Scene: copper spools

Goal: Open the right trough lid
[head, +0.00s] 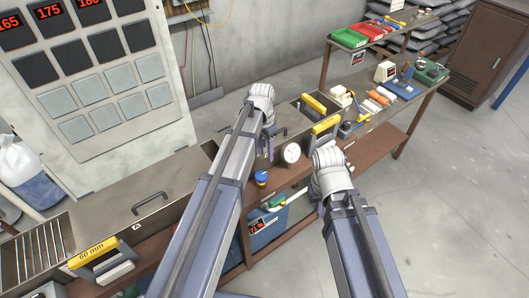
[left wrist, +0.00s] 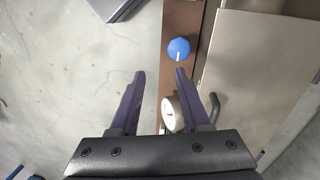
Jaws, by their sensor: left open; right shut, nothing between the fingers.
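The right trough lid (left wrist: 238,65) is a flat grey panel on the bench's right side in the left wrist view. A dark bar handle (left wrist: 214,106) shows beside the right finger there, partly hidden by it. In the head view my left arm covers much of this lid. My left gripper (head: 265,148) is over the bench's front edge. In the left wrist view its fingers (left wrist: 159,75) are open and empty, with the handle outside them. My right gripper (head: 321,208) is shut and empty in front of the bench, mostly hidden by its wrist.
A round white gauge (head: 291,153) and a blue knob (head: 261,177) are on the bench front near my left gripper. Another lid with a handle (head: 150,202) lies flat at left. Yellow-handled tools (head: 326,124) stand right of my left gripper. Floor at right is clear.

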